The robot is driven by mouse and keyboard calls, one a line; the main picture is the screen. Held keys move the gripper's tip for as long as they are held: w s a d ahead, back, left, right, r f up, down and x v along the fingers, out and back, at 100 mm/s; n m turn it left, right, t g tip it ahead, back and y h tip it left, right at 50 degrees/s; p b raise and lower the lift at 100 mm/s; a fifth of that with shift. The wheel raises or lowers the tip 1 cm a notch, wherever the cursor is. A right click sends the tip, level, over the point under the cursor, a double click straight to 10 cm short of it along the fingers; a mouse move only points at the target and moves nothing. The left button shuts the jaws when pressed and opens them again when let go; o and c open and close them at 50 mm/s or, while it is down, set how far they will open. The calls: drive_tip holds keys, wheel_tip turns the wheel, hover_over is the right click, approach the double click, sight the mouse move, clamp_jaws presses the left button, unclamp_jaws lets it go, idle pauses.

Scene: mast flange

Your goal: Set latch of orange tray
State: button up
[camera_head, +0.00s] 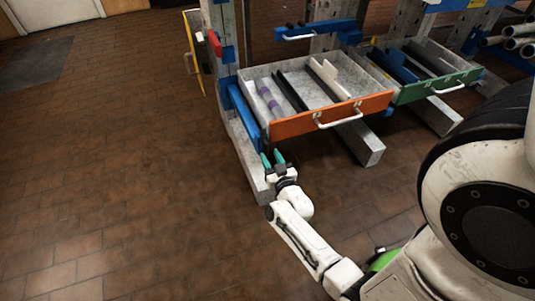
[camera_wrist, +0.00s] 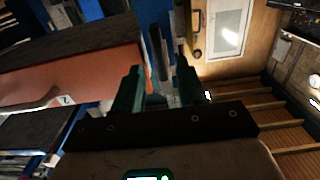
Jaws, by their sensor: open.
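The orange tray is a metal drawer with an orange front (camera_head: 350,111) and a white handle, standing out from the rack. Its orange front (camera_wrist: 85,82) fills the left of the wrist view. My gripper (camera_head: 272,158) is open and empty, low beside the left end of the orange front. In the wrist view its two green fingers (camera_wrist: 158,84) point up, apart. A dark upright rod (camera_wrist: 161,50) shows beyond and between the fingertips, apart from them as far as I see. It may be the latch, but I cannot tell its position.
A green-fronted tray (camera_head: 440,86) stands to the right. The orange tray holds a purple-banded tube (camera_head: 267,97) and dark and white bars. A grey rack leg (camera_head: 245,155) is close to my gripper.

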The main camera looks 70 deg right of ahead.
sight(267, 150)
drive_tip(key=shift+b+x, duration=0.4)
drive_tip(key=shift+x, duration=1.3)
drive_tip(key=shift+c, duration=0.4)
clamp_jaws()
